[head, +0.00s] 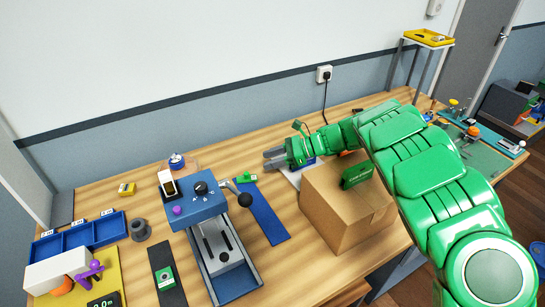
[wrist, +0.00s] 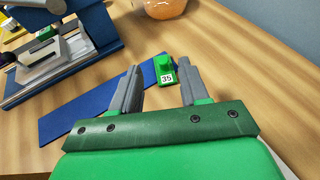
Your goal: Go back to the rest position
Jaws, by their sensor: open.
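My green arm reaches in from the right in the head view, over the wooden bench. My gripper (head: 272,159) is near the back middle of the bench, left of a cardboard box (head: 345,215). In the wrist view my gripper (wrist: 158,92) has its two grey fingers apart, with nothing held between them. A small green block with a tag reading 35 (wrist: 166,70) lies on the end of a blue strip (wrist: 85,110), beyond the fingertips. The block also shows in the head view (head: 246,178), left of my gripper.
A blue press-like device (head: 195,203) with a tray stands left of the strip. A blue divided bin (head: 80,236) and a yellow mat (head: 105,285) are at far left. The cardboard box stands close under my arm.

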